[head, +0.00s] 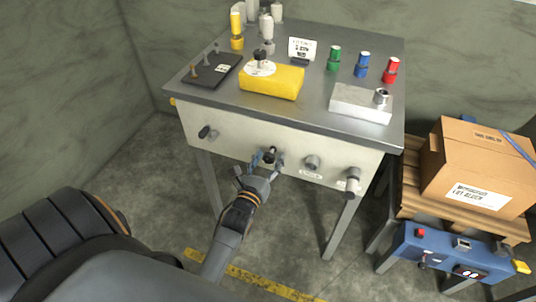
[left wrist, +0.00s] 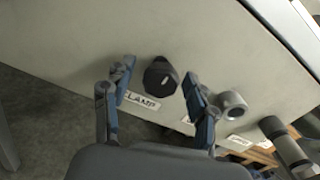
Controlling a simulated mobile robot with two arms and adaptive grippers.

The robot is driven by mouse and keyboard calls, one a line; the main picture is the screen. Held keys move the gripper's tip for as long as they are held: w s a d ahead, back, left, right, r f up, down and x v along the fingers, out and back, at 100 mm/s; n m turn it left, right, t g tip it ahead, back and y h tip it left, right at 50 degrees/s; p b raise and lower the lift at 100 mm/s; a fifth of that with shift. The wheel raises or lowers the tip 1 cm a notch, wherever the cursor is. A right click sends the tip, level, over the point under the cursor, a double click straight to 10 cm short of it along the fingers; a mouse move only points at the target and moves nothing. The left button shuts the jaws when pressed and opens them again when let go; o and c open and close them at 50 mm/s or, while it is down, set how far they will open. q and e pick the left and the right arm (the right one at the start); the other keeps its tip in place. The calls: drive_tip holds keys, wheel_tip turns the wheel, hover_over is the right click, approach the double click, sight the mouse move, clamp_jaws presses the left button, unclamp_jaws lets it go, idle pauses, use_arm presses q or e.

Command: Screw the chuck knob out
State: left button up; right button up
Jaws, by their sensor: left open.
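My left gripper (head: 266,162) is open in front of the cabinet's front panel. In the left wrist view its two fingers (left wrist: 158,72) stand on either side of a dark round knob (left wrist: 161,77) with a light mark, with a gap on each side. The knob also shows in the head view (head: 270,153), partly behind the fingers. A label beside it seems to read "CLAMP" (left wrist: 143,101). I read no label saying chuck. My right gripper is not in view.
Right of the knob are a grey round fitting (head: 312,162) and a grey cylindrical handle (head: 353,181); a black knob (head: 205,132) is at left. A yellow block (head: 272,84) and a metal block (head: 352,102) are on top. A cardboard box (head: 480,165) stands at right.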

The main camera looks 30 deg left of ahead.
use_arm(q)
drive_tip(key=shift+s+d+r, duration=0.1)
drive_tip(key=c, duration=1.2)
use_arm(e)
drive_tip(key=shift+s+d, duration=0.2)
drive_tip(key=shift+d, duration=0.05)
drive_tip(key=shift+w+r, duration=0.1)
use_arm(q)
drive_tip(key=shift+n, duration=0.4)
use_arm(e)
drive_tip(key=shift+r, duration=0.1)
